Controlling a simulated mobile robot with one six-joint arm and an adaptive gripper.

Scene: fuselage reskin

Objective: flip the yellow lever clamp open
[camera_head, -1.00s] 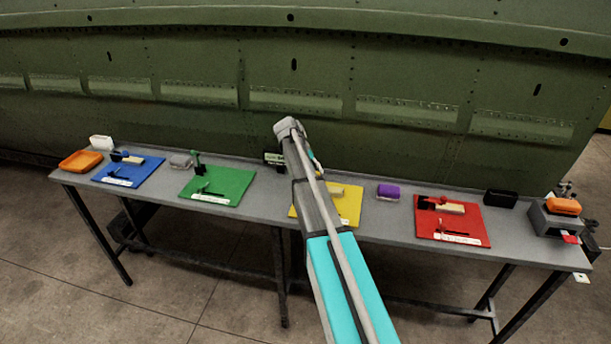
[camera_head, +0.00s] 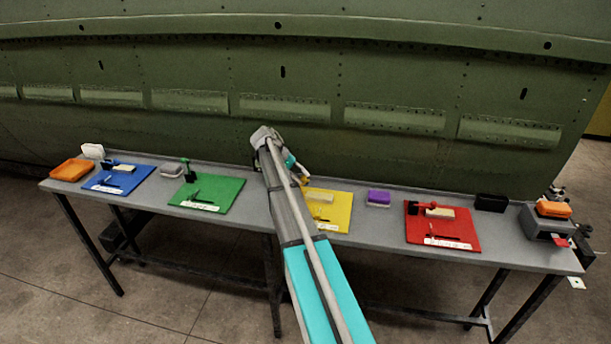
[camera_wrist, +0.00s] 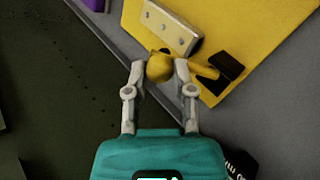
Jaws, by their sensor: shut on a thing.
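The yellow mat (camera_head: 335,213) lies on the bench, and it also shows in the wrist view (camera_wrist: 215,45). In the wrist view the yellow lever clamp (camera_wrist: 206,72) stands at the mat's edge, with a dark part on its right side. My gripper (camera_wrist: 160,70) has its two fingers closed on the rounded yellow knob (camera_wrist: 159,68) of the clamp lever. In the head view my gripper (camera_head: 300,178) is at the mat's left back corner, and my arm hides part of the clamp. A pale block (camera_wrist: 171,27) with several studs or holes lies beside the clamp.
The grey bench (camera_head: 385,227) also holds blue (camera_head: 118,179), green (camera_head: 207,193) and red (camera_head: 442,227) mats with clamps. A purple block (camera_head: 378,197) is right of the yellow mat. The green fuselage panel (camera_head: 340,80) rises behind the bench.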

